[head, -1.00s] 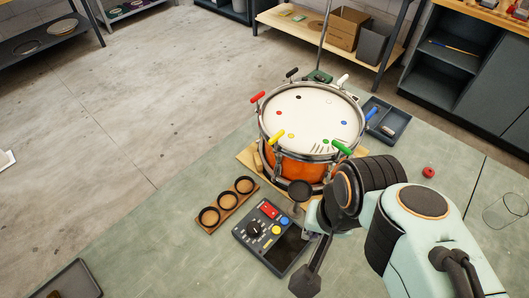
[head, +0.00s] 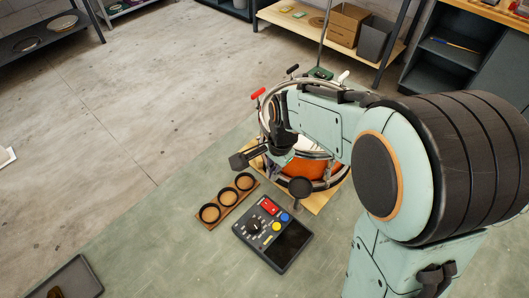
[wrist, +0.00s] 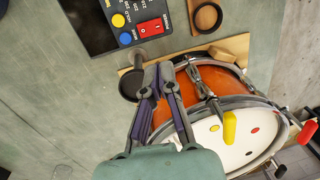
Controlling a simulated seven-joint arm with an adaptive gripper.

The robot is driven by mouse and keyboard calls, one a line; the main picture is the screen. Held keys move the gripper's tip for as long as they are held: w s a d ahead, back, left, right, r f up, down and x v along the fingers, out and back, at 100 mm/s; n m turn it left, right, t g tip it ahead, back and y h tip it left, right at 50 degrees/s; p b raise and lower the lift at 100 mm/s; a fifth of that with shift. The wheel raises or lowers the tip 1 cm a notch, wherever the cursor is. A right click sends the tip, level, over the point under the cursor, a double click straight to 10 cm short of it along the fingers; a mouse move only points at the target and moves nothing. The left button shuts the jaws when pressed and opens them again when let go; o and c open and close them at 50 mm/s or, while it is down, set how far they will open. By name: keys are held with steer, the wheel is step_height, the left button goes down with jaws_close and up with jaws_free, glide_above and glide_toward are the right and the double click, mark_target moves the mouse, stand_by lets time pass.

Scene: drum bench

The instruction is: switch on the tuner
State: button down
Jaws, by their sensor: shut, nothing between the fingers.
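The tuner (head: 290,248) is a dark grey box on the bench in front of the drum, with a dark, blank screen, a black knob (head: 254,225) and yellow and blue buttons. Its red rocker switch (head: 269,206) also shows near the top of the wrist view (wrist: 150,29); I cannot tell which side is pressed.
The orange drum (head: 312,169) with coloured pegs is partly hidden by my arm. A black disc on a stem (head: 300,187) stands between tuner and drum. A wooden strip with three rings (head: 226,202) lies left of the tuner. A grey tray (head: 76,279) is at the lower left.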

mark_target(269, 205)
steer(key=f, duration=0.9)
steer(key=w+a+f, duration=0.1)
steer(key=f, duration=0.4)
steer(key=shift+w, duration=0.1)
steer(key=shift+a, duration=0.1)
steer(key=shift+f, duration=0.3)
steer(key=shift+r, duration=0.1)
steer(key=shift+s+d+r, duration=0.3)
steer(key=shift+s+d, duration=0.15)
steer(key=shift+d, duration=0.05)
